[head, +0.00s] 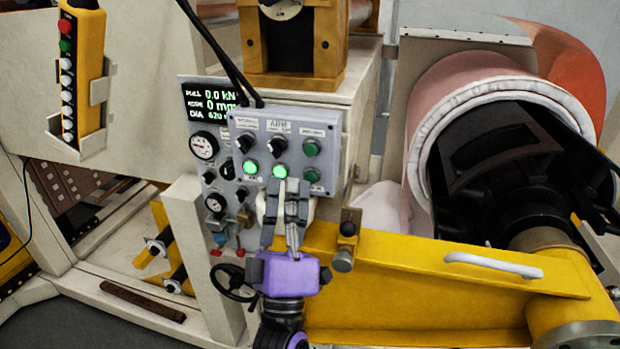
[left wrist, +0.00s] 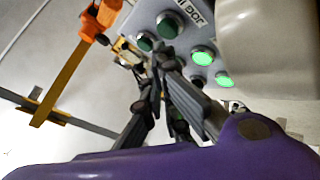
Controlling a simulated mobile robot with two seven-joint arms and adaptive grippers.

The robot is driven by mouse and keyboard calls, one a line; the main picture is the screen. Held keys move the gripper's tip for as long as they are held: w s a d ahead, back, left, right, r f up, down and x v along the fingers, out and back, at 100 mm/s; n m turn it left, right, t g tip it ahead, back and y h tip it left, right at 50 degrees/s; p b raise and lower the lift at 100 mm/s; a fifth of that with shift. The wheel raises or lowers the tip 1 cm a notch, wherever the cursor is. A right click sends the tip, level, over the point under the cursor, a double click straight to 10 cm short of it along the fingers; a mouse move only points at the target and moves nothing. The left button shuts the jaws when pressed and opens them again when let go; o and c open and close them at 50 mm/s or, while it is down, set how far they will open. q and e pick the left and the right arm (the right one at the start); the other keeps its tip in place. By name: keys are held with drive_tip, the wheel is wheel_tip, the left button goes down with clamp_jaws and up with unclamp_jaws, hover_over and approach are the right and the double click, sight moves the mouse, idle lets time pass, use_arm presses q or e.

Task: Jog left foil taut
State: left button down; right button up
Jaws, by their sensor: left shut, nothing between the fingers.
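A grey control box (head: 285,150) carries black knobs, two lit green buttons and two dark green buttons at its right end. In the left wrist view the box shows inverted, with a JOG label (left wrist: 190,14) near the dark upper button (left wrist: 168,24) and dark lower button (left wrist: 145,42). My left gripper (head: 292,188) is shut and empty, fingers pointing up at the box's lower edge, near the lit button (head: 280,171). Its fingertips (left wrist: 160,62) appear close to the buttons; contact cannot be told. A pinkish coil (head: 455,85) with a white edge sits at right. My right gripper is out of view.
A display (head: 210,102) reads 0.0 kN and 0 mm. Gauges (head: 204,146) and a black handwheel (head: 232,283) stand left of my gripper. A yellow arm (head: 430,285) runs below the coil. A yellow pendant (head: 84,70) hangs at upper left.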

use_arm(q)
drive_tip(key=shift+w, duration=0.1)
drive_tip(key=shift+w+d, duration=0.15)
drive_tip(key=shift+w, duration=0.15)
drive_tip(key=shift+w+d, duration=0.1)
drive_tip(key=shift+w, duration=0.15)
idle(0.7)
drive_tip(key=shift+w+r, duration=0.1)
drive_tip(key=shift+r, duration=0.35)
idle(1.8)
drive_tip(key=shift+f, duration=0.1)
idle(1.7)
